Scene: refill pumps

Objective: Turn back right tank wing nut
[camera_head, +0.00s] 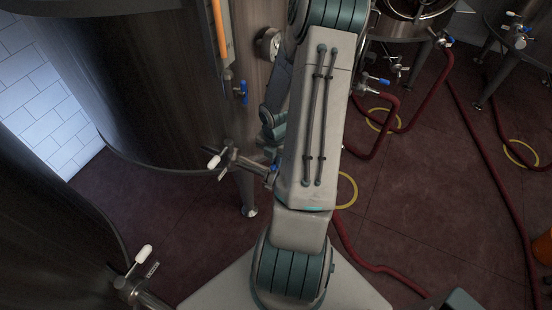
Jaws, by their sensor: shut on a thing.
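A large steel tank (270,80) stands behind my arm, left of centre. An outlet pipe with a valve (232,158) juts from its lower side, with a white-tipped lever (214,161) at its left end. A small blue handle (274,168) shows at the pipe's right end, close to my arm. I cannot make out a wing nut for certain. My arm's upper link covers the area right of the valve. Teal and grey wrist parts of my arm show just above the pipe, but my gripper's fingers are hidden behind my arm.
Another blue-handled valve (242,90) is on the tank's wall. A front tank (45,220) with a white-tipped valve (140,262) stands at lower left. Red hoses (455,92) and yellow rings (521,153) lie on the dark red floor at right. Smaller tanks stand at top right.

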